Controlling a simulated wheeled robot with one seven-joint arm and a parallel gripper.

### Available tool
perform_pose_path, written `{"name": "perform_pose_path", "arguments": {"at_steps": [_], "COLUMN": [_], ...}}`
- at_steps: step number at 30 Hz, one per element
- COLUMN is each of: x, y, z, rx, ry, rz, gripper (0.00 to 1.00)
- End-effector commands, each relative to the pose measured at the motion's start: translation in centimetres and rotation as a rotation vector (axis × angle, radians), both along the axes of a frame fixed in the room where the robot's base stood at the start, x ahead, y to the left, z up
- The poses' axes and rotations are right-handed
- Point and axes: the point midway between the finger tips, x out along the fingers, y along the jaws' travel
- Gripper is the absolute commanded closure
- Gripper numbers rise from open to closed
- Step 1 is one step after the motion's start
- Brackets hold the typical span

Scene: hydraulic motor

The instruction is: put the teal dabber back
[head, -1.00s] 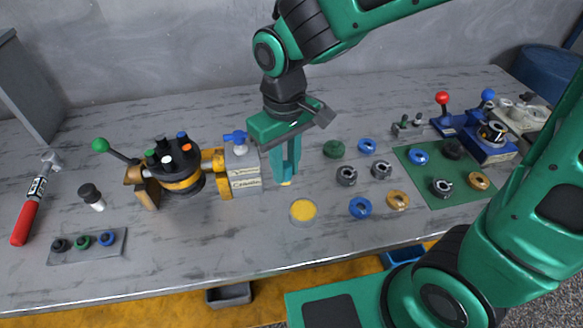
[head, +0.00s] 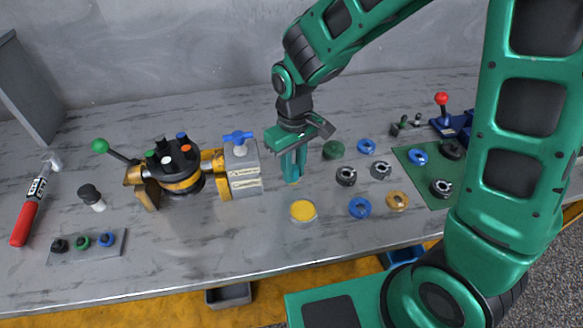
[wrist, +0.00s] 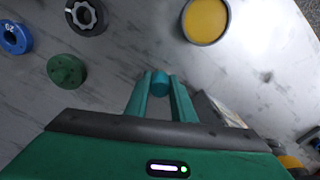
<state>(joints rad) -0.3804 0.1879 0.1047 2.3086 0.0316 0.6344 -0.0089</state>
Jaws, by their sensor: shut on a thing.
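The teal dabber (wrist: 160,78) is between the two fingers of my gripper (wrist: 161,90), and its rounded end shows in the wrist view. In the head view my gripper (head: 293,168) points down, shut on the dabber, just right of the grey block with the blue handle. The fingers hide most of the dabber there. A round tin of yellow paste (head: 303,210) stands in front of my gripper, apart from it; it also shows at the top of the wrist view (wrist: 206,18). I cannot tell how high the dabber's lower end is above the table.
The motor fixture (head: 178,168) with its clamp block (head: 242,175) stands close on the left. Several rings lie to the right, including a green one (head: 333,150), a blue one (head: 360,208) and a brown one (head: 397,200). A green mat (head: 425,190) lies farther right.

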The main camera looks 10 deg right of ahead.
Motion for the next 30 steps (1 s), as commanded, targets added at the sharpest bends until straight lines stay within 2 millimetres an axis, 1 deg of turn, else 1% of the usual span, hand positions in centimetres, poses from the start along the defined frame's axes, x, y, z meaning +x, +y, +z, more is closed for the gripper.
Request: {"name": "perform_pose_path", "arguments": {"at_steps": [7, 8, 9, 10, 18, 22, 26, 30], "x": [0.0, 0.0, 0.0, 0.0, 0.0, 0.0, 0.1, 0.1], "y": [0.0, 0.0, 0.0, 0.1, 0.1, 0.1, 0.2, 0.2], "z": [-0.2, -0.2, -0.2, -0.2, -0.1, 0.5, 2.3, 5.1], "rx": [0.000, 0.000, 0.000, 0.000, 0.000, 0.001, 0.003, 0.003], "ry": [0.000, -0.001, -0.001, -0.001, -0.001, -0.003, -0.005, -0.006], "rz": [0.000, 0.000, 0.000, 0.000, 0.001, 0.002, 0.001, 0.001], "gripper": [1.00, 0.73, 0.63, 0.59, 0.59, 0.59, 0.59, 0.59]}}
